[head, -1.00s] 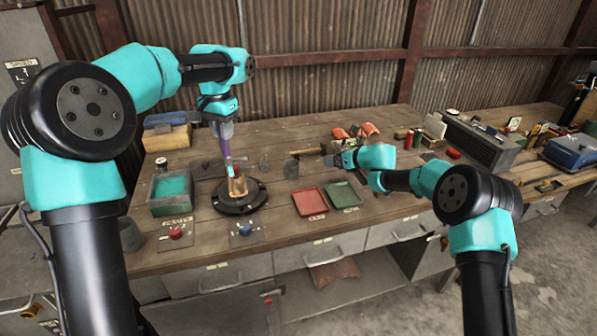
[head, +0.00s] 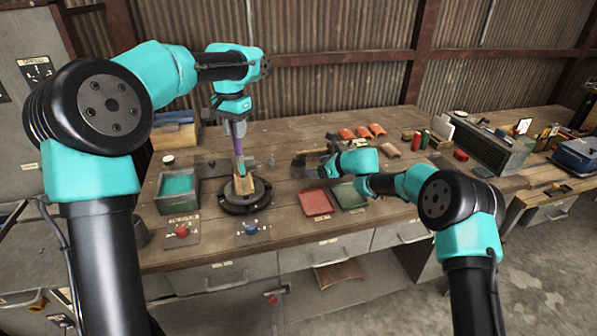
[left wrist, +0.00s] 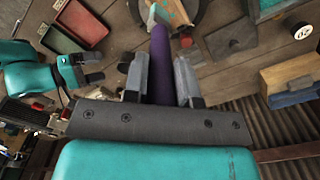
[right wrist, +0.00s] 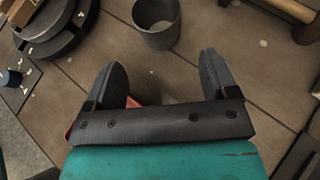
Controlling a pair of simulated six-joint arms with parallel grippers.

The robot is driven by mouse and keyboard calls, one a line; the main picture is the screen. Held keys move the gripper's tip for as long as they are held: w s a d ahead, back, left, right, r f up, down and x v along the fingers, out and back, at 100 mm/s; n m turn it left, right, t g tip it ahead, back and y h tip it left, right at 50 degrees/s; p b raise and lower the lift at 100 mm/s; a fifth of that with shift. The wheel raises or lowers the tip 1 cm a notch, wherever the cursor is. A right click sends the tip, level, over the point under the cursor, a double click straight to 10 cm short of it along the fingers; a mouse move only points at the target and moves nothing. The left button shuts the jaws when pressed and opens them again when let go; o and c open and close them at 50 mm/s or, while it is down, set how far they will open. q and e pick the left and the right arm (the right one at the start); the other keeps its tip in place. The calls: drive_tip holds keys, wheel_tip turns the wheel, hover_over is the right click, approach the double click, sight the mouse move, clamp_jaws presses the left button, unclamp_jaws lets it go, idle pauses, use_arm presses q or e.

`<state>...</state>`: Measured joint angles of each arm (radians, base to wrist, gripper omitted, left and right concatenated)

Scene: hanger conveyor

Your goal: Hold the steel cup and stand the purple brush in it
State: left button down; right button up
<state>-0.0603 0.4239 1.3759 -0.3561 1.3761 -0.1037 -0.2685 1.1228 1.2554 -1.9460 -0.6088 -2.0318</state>
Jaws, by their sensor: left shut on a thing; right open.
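The purple brush (head: 239,146) is in my left gripper (head: 236,130), pointing down above the bench. Its purple handle (left wrist: 160,66) also shows between the fingers in the left wrist view. Its lower end is over or in front of the wooden block on the black turntable; I cannot tell whether they touch. The steel cup (right wrist: 157,25) stands upright and looks empty in the right wrist view. My right gripper (right wrist: 165,85) is open, with the cup beyond its fingertips and not between them.
The black round turntable (head: 246,207) carries a wooden block (head: 246,186). A green-filled bin (head: 177,203) stands left of it. A red tray (head: 317,203) and a green tray (head: 348,196) lie to the right. Red and blue buttons (head: 181,230) are at the front edge.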

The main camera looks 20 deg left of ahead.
sight(301, 170)
drive_tip(key=shift+x, duration=4.45)
drive_tip(key=c, duration=0.6)
drive_tip(key=shift+c, duration=0.2)
use_arm(q)
drive_tip(key=w+d, duration=0.5)
drive_tip(key=w, duration=0.4)
drive_tip(key=w+d+t, duration=0.1)
drive_tip(key=w+d, duration=0.5)
drive_tip(key=w, duration=0.3)
drive_tip(key=shift+f+t+h, duration=0.3)
drive_tip(key=shift+f+h, duration=0.1)
drive_tip(key=shift+f, duration=0.05)
drive_tip(key=shift+w+d, duration=0.1)
